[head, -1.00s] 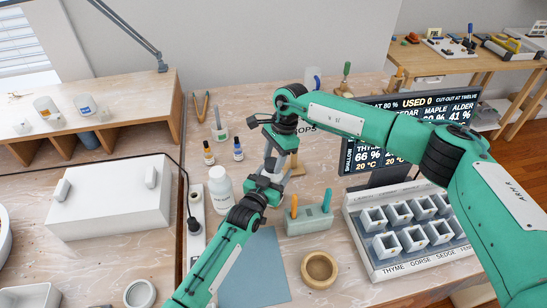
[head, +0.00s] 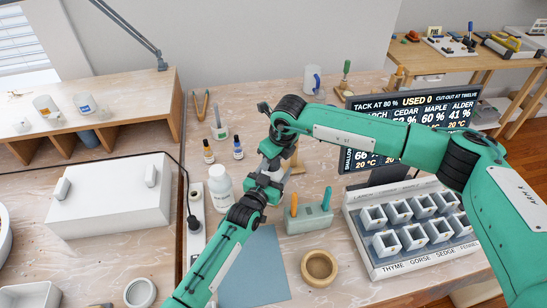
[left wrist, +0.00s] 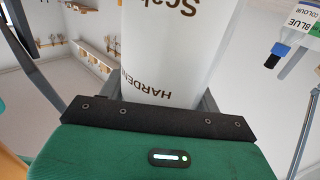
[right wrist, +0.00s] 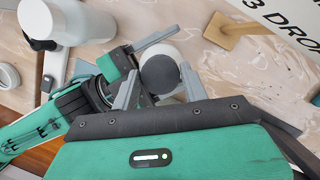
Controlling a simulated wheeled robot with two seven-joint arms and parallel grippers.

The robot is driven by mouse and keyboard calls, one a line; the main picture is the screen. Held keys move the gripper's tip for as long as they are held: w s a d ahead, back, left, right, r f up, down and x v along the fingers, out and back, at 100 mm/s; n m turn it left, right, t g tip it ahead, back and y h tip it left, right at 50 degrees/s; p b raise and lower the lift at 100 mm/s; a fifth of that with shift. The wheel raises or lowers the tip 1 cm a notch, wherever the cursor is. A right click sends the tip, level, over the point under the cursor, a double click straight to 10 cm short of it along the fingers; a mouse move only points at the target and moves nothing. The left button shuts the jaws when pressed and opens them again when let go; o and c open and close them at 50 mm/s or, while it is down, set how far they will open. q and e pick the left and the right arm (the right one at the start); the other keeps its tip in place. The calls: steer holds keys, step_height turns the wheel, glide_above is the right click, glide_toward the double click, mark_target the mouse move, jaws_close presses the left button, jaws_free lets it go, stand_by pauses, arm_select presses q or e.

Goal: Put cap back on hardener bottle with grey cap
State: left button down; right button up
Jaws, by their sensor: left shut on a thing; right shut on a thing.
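My left gripper (head: 264,182) is shut on a white hardener bottle. In the left wrist view this bottle (left wrist: 175,50) fills the space beyond the palm, its lettering upside down. My right gripper (head: 274,160) is close above the left one. In the right wrist view a grey cap (right wrist: 160,76) lies between my right fingers, which are shut on it. The cap lines up over the white bottle, whose rounded edge (right wrist: 165,50) shows behind it. I cannot tell whether the cap is seated or just above the neck. In the head view the grippers largely hide bottle and cap.
Another white bottle (head: 220,186) stands just left of the grippers, with two small dropper bottles (head: 208,152) (head: 238,149) behind it. A grey-green holder (head: 310,219), a wooden bowl (head: 319,268) and the cup rack (head: 375,265) stand to the right. A blue mat (head: 255,270) lies in front.

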steer(key=m+h, duration=0.1)
steer(key=m, duration=0.3)
steer(key=shift+a+t, duration=0.1)
steer(key=shift+t, duration=0.3)
steer(key=m+h, duration=0.1)
steer(key=m, duration=0.3)
steer(key=shift+a+m, duration=0.1)
steer(key=shift+m, duration=0.2)
steer(key=m, duration=0.2)
steer(key=m+h, duration=0.1)
steer(key=m, duration=0.2)
steer(key=shift+a+h, duration=0.1)
steer(key=shift+h, duration=0.2)
steer(key=m, duration=0.3)
steer(key=shift+g+h, duration=0.3)
steer(key=shift+h, duration=0.1)
steer(key=m, duration=0.4)
steer(key=shift+a+g+h, duration=0.1)
steer(key=shift+g+h, duration=0.3)
steer(key=m, duration=0.3)
steer(key=shift+w+m+g, duration=0.15)
steer(key=shift+m+g, duration=0.25)
steer(key=m+g, duration=0.1)
steer(key=m, duration=0.2)
steer(key=shift+m, duration=0.3)
steer(key=m+g, duration=0.1)
steer(key=m, duration=0.4)
steer(key=shift+w, duration=0.15)
